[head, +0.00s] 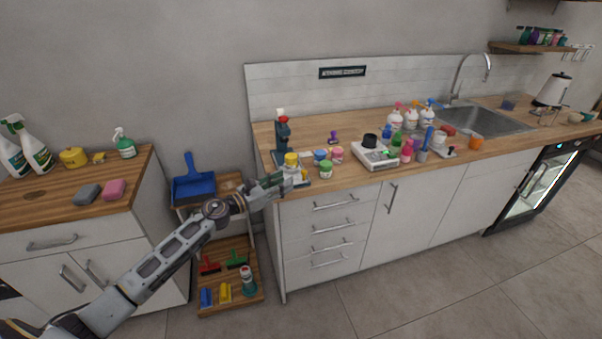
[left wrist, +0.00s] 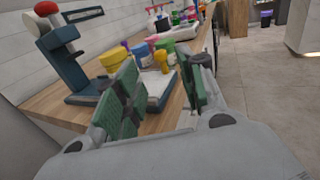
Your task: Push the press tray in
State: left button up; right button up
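The press (head: 282,135) is a dark blue stand with a red knob at the left end of the long wooden counter. It also shows at the left of the left wrist view (left wrist: 68,65). Its tray appears to be the pale plate with a dark blue edge (left wrist: 158,90), seen between my fingers and partly hidden by them. A yellow-lidded jar (head: 291,159) stands at or on it; I cannot tell which. My left gripper (head: 286,181) is at the counter's front left edge, in front of the tray. Its green-padded fingers (left wrist: 158,88) are apart with nothing clearly held. My right gripper is not in view.
Several small jars, including a green one (head: 326,170), stand right of the press. A white scale (head: 376,155) is further right. A low cart with a blue dustpan (head: 193,188) stands under my left arm. The floor before the drawers (head: 324,235) is clear.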

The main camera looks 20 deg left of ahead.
aim_at(302, 172)
pick_arm(q)
jog(key=x, duration=0.3)
jog(key=shift+w, duration=0.1)
jog(key=shift+w+d+p, duration=0.35)
jog(key=shift+w+d, duration=0.05)
jog(key=shift+w, duration=0.15)
jog(key=shift+x, duration=1.3)
jog(key=shift+w+d, duration=0.25)
jog(key=shift+w, duration=0.1)
jog(key=shift+w+d, duration=0.1)
jog(key=shift+w, duration=0.05)
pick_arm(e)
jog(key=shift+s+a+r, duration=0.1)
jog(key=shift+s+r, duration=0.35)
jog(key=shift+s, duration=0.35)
pick_arm(q)
grip_shut()
